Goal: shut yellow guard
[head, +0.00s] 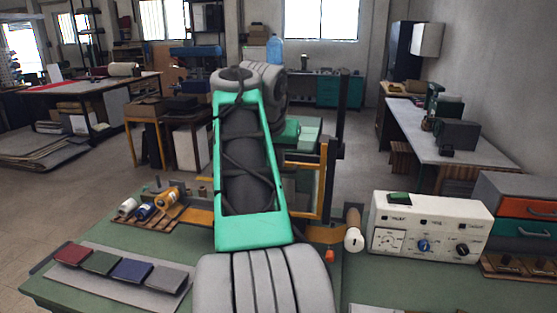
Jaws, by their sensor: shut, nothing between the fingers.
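The yellow guard (326,182) is an upright, thin yellow frame just right of my arm in the head view. It stands by a tall dark post (342,125) at the back of the green bench. My arm's teal and grey links cover the middle of the view and hide its left part and much of what is behind it. I cannot tell how far the guard stands open. My gripper does not show; it is hidden behind my arm or out of frame, so I cannot tell whether it touches the guard.
On the green bench (85,285), a white control box (430,226) with dials stands right of the guard. A wooden-handled roller (354,230) lies between them. Velvet swatches (130,270) lie front left, with spools (165,197) behind. A drawer unit (520,205) stands far right.

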